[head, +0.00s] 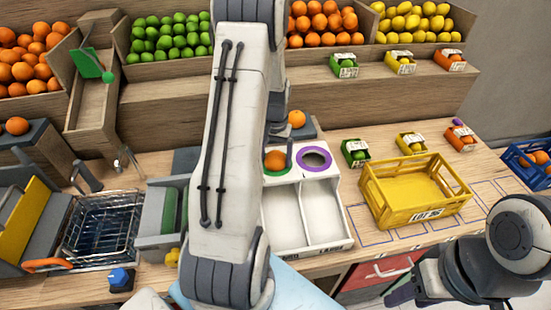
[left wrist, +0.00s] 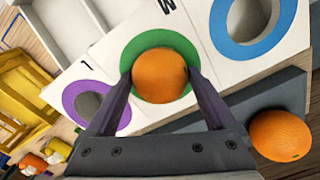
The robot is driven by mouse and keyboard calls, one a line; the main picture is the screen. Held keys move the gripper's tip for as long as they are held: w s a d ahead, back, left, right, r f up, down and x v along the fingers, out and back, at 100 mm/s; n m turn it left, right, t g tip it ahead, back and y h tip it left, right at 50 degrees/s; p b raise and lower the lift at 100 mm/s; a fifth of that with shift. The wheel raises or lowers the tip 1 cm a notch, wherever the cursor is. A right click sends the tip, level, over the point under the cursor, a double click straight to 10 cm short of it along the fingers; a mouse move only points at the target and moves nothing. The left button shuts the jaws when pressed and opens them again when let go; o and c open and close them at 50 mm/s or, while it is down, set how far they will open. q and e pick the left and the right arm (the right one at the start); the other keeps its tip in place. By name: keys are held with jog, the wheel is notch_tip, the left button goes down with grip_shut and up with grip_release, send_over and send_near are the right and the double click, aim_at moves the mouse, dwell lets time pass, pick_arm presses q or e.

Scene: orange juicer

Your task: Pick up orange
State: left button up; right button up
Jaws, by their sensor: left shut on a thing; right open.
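An orange (left wrist: 160,76) is between the two fingers of my left gripper (left wrist: 159,80), which is shut on it. It is at the green-ringed hole (left wrist: 133,53) of the white sorting box; I cannot tell if it rests in the hole or is just above it. In the head view the same orange (head: 276,160) shows beside my left arm, which hides most of the left gripper. A second orange (left wrist: 280,136) sits on a grey surface nearby, also in the head view (head: 297,118). My right gripper (head: 402,292) is open at the lower right, away from the oranges.
The white box also has a purple-ringed hole (head: 314,158) and a blue-ringed hole (left wrist: 250,25). An empty yellow crate (head: 414,190) stands right of it. A wire basket (head: 103,228) is at left. Fruit bins line the back. A blue crate (head: 530,165) is far right.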

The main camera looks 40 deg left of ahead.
aim_at(275, 152)
pick_arm(q)
jog(key=shift+w+r, duration=0.1)
jog(key=shift+r, duration=0.35)
notch_tip(275, 152, up, 2)
jog(key=shift+r+b, duration=0.25)
jog(key=shift+b, duration=0.6)
jog(key=s+d+r+b, duration=0.25)
jog(key=d+r, duration=0.45)
jog(key=d, duration=0.4)
jog(key=w+a+p, duration=0.3)
jog(key=w+p, duration=0.2)
jog(key=w, duration=0.7)
jog(key=shift+f+p, duration=0.3)
jog(key=shift+p, duration=0.05)
notch_tip(275, 152, down, 7)
jog(key=b, duration=0.4)
jog(key=shift+r, duration=0.15)
